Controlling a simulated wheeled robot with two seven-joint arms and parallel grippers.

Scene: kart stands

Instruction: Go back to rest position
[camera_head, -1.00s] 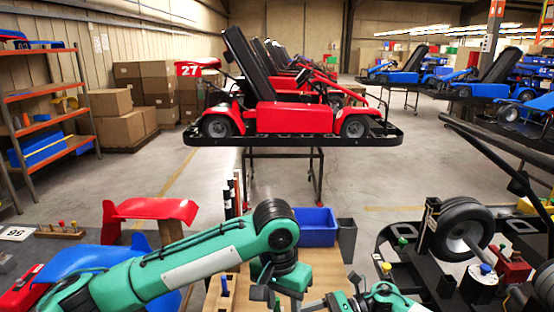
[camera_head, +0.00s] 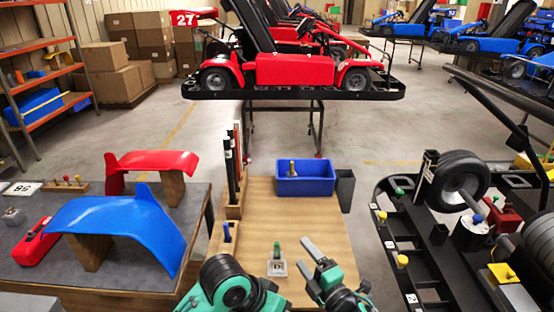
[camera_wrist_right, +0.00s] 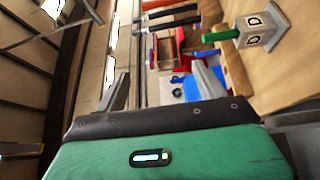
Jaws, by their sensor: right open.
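My right gripper (camera_head: 305,255) is at the bottom middle of the head view, over the front of the wooden worktop (camera_head: 315,215). Its two grey fingers are apart with nothing between them; they also show spread in the right wrist view (camera_wrist_right: 163,85). A small grey block with a green peg (camera_head: 277,266) stands on the worktop just left of the fingers, apart from them. The right wrist view shows this block, marked D (camera_wrist_right: 256,28), at upper right. My left arm's green and black links show at the bottom, left of centre; its jaws do not show.
A blue bin (camera_head: 305,182) and a dark cup (camera_head: 345,190) stand at the worktop's back. A grey table (camera_head: 195,222) at left bears a blue fender (camera_head: 115,222) and a red one (camera_head: 152,160). A black kart frame (camera_head: 420,255) is at right. A red kart (camera_head: 297,70) stands behind.

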